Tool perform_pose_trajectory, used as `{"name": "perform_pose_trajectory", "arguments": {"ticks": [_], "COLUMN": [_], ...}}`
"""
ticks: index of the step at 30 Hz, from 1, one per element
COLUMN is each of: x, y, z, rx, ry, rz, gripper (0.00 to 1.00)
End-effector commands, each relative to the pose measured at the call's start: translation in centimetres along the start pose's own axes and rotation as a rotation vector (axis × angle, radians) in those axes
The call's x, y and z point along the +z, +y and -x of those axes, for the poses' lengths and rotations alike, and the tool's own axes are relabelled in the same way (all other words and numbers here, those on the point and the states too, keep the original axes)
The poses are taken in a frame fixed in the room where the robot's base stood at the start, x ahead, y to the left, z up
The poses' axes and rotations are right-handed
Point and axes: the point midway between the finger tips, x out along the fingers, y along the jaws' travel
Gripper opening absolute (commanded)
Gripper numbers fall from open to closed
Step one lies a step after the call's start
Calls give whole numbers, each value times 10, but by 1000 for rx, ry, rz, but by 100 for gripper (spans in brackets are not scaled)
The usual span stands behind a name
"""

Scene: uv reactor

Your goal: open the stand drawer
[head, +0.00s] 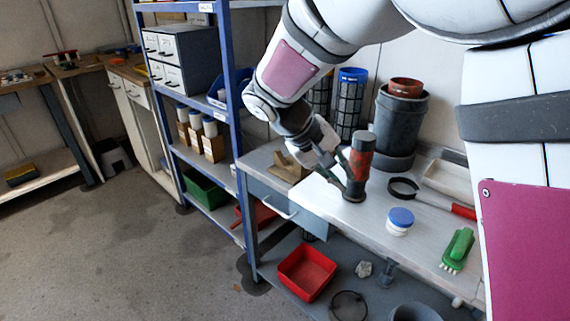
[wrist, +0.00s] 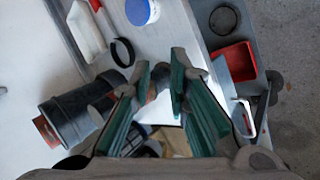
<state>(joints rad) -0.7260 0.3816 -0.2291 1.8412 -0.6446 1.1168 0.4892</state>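The stand is the grey-white bench (head: 325,205) in front of me. Its drawer (head: 312,222) has a blue-grey front under the left part of the top, with a pale bar handle (head: 281,209). The drawer looks shut. In the wrist view the pale handle (wrist: 246,118) shows at the right, beyond the right finger. My gripper (head: 344,182) is above the bench top, right of and higher than the handle, not touching it. Its green fingers are spread apart in the wrist view (wrist: 161,66). A red and black upright tool (head: 360,168) stands right beside the fingers; whether they touch it is unclear.
A dark bucket (head: 400,125) stands behind. A red bin (head: 306,271) is on the lower shelf. Floor to the left is clear.

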Motion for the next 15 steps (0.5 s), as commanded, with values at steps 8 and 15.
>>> {"name": "perform_pose_trajectory", "arguments": {"ticks": [8,15], "x": [-95,-144], "y": [-128,-246], "z": [-42,-59], "rx": [309,550], "ry": [123,310], "rz": [148,249], "gripper": [16,16]}}
